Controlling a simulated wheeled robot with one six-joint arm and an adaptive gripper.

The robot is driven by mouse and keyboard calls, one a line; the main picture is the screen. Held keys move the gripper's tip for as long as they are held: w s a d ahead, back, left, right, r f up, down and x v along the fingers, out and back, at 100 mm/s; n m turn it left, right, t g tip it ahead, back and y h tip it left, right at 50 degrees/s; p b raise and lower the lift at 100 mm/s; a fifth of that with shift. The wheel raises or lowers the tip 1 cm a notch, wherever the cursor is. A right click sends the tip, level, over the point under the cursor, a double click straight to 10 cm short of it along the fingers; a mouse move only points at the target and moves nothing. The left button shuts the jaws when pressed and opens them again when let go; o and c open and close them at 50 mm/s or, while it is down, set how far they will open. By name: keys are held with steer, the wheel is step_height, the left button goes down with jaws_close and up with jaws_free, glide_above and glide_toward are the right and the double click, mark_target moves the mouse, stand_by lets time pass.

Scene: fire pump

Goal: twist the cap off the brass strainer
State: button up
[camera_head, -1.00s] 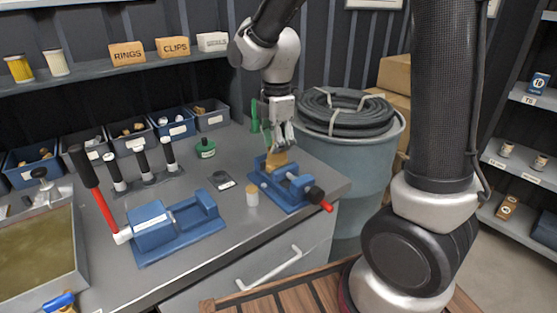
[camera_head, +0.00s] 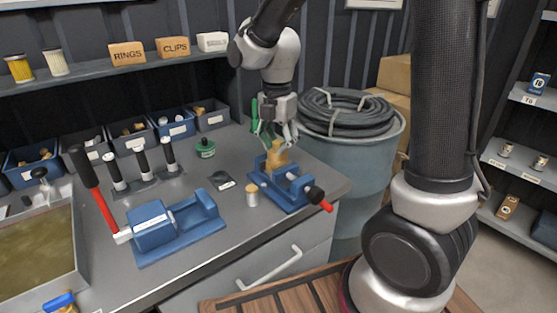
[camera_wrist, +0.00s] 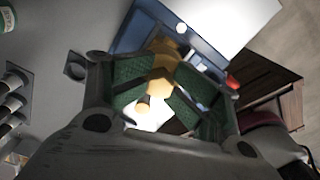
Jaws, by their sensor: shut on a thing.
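The brass strainer (camera_head: 277,157) shows at the blue vise (camera_head: 287,187) near the bench's right end. My gripper (camera_head: 278,138) is above the vise, pointing down, with its fingers shut on the upper brass part. In the wrist view, my gripper's (camera_wrist: 161,84) green-padded fingers close on both sides of a faceted brass piece (camera_wrist: 160,82), with a round end nearer the camera. More of the brass strainer (camera_wrist: 166,48) shows beyond, over the blue vise (camera_wrist: 200,62). The pads partly hide the brass, and I cannot tell whether the cap is apart from the body.
A small tan-topped cylinder (camera_head: 252,196) and a dark flat tray (camera_head: 223,181) stand left of the vise. A barrel with a coiled hose (camera_head: 347,112) stands right of the bench.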

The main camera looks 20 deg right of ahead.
mark_target(277, 141)
steer(key=shift+r, duration=0.3)
steer(key=c, duration=0.6)
steer(key=shift+r, duration=0.2)
jaws_close()
steer(key=shift+r, duration=2)
